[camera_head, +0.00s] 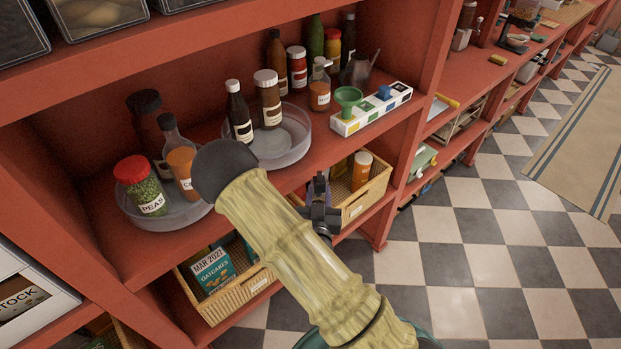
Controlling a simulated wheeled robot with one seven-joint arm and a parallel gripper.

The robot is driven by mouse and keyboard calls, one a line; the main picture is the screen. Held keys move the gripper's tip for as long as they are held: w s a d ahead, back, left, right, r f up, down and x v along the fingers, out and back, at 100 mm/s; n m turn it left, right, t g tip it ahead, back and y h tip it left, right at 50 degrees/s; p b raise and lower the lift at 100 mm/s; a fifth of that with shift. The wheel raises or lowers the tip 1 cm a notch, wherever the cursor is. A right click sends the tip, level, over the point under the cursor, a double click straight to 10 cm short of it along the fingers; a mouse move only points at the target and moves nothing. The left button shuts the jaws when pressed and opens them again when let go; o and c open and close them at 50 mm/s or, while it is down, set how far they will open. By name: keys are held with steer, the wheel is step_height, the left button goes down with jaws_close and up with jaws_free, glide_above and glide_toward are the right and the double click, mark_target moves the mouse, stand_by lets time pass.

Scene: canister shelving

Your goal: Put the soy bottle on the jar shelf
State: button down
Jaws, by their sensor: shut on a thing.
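My gripper (321,192) is a dark shape beside my arm, in front of the lower basket. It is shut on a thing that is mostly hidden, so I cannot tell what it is. A slim dark bottle with a white cap and pale label (239,118) stands upright on the right round tray (293,150); its label is too small to read, so I cannot say whether it is the soy bottle. The red shelf (125,258) carries jars and bottles, among them a red-lidded peas jar (142,188) on the left round tray (170,219).
My arm covers part of the shelf front. A white block rack (371,112) with a green funnel (347,99) stands at the shelf's right. Below are a basket with oatcakes (233,299) and another basket (367,203). The checkered floor (470,225) at right is clear.

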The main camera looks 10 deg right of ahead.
steer(key=d+f+n+y, duration=0.1)
steer(key=d+f, duration=0.2)
steer(key=f, duration=0.5)
steer(key=s+d+f+n+y, duration=0.1)
steer(key=d+f+y, duration=0.1)
steer(key=f, duration=0.7)
steer(key=shift+s+d+f, duration=0.25)
steer(key=shift+d+f, duration=0.05)
steer(key=shift+d, duration=0.3)
step_height(320, 180, down, 5)
steer(key=b, duration=0.5)
steer(key=shift+r, duration=0.1)
steer(key=shift+s, duration=0.1)
